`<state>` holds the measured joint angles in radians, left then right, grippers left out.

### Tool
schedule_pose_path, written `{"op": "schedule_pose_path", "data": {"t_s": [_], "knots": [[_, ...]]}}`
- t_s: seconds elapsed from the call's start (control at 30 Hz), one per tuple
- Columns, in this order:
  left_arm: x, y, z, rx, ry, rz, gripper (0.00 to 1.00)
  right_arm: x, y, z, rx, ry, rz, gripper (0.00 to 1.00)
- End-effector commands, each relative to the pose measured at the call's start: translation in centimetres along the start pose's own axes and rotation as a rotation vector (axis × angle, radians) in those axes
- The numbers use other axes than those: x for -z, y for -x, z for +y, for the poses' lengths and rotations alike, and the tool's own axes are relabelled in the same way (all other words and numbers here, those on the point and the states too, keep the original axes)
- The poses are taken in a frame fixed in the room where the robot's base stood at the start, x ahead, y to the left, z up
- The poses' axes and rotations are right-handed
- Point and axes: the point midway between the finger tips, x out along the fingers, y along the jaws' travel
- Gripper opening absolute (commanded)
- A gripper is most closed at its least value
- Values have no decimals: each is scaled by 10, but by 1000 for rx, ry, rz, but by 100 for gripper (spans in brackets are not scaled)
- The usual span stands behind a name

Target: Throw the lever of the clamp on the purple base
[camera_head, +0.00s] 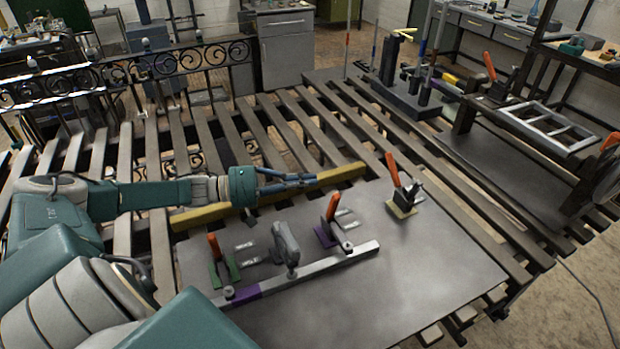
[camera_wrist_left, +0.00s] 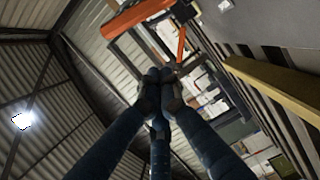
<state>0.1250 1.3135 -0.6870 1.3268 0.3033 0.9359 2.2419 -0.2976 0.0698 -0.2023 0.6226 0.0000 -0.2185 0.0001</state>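The clamp on the purple base (camera_head: 325,235) stands on the grey table plate, behind the right half of a metal bar. Its orange lever (camera_head: 333,207) points up, leaning slightly right. My left gripper (camera_head: 315,179) is above and behind this clamp, apart from its lever. Its blue fingers point right in the head view. In the left wrist view the fingertips (camera_wrist_left: 162,76) meet with nothing seen between them. An orange lever (camera_wrist_left: 135,17) crosses the top there and another (camera_wrist_left: 181,45) is beyond the tips; I cannot tell which clamps they belong to. My right gripper is not in view.
A clamp on a green base (camera_head: 224,271) stands left and one on a yellow base (camera_head: 402,208) right, both levers raised. A grey upright piece (camera_head: 286,244) stands between green and purple clamps. A yellow beam (camera_head: 200,216) lies behind. The front plate (camera_head: 400,290) is clear.

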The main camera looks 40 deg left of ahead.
Motion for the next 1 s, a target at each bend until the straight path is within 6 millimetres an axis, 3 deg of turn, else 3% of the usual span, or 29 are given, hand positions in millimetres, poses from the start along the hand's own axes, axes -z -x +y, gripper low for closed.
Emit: {"op": "schedule_pose_path", "data": {"t_s": [0.17,0.5,0.83,1.0], "knots": [[-2,30,-5,7,2,-3,0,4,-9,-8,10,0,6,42],[-2,81,-2,4,2,-2,0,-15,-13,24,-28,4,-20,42],[-1,89,0,0,0,-1,0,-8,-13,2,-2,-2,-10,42],[-1,89,0,0,0,-1,0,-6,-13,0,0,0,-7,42]]}}
